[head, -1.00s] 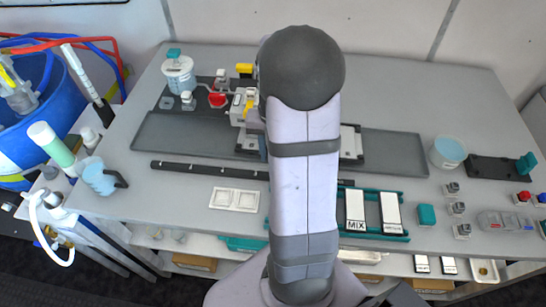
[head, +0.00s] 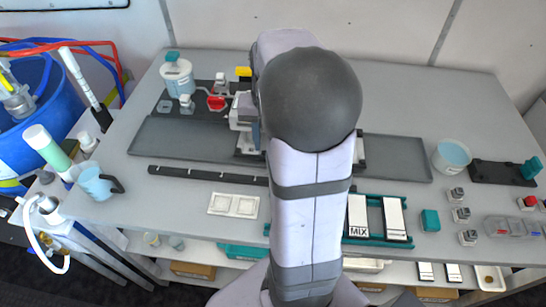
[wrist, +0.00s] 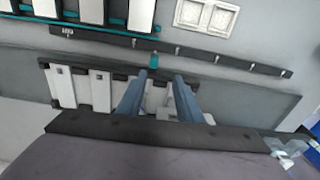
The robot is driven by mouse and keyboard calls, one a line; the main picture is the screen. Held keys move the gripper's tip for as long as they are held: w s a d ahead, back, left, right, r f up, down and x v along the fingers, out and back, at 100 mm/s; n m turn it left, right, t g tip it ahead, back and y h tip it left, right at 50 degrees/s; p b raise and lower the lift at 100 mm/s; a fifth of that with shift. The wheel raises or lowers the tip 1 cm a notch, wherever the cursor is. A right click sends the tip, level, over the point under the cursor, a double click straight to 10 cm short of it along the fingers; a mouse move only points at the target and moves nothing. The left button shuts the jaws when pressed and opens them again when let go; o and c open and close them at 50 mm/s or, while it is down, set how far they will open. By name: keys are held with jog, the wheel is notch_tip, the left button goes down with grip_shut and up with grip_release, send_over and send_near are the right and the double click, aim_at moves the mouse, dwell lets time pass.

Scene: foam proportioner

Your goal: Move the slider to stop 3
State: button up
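A black rail with several white tick marks (head: 205,175) lies along the bench, and its right part is hidden behind my arm in the head view. The rail also shows across the wrist view (wrist: 215,55). A small teal piece (wrist: 154,60) sits at the rail's near edge in the wrist view; it may be the slider's knob, but I cannot tell. My gripper (wrist: 158,80) has its two blue-grey fingers apart, with the teal piece just beyond the tips, roughly centred between them. Nothing is visibly held.
White blocks on a dark base (wrist: 97,90) lie beside and beneath my fingers. A grey tray (head: 395,155) extends behind the rail. The MIX card (head: 358,215) in a teal rack and a white double frame (head: 234,204) lie in front. A tub (head: 451,155) stands right.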

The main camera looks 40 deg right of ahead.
jog(key=s+t+h, duration=0.1)
jog(key=s+a+f+h+b, duration=0.1)
jog(key=s+t+h+b, duration=0.1)
jog(key=shift+s+a+f+t, duration=0.1)
jog(key=shift+a+f+t, duration=0.05)
jog(key=shift+f+t, duration=0.15)
jog(key=shift+f, duration=0.1)
jog(key=shift+x, duration=3.55)
grip_shut()
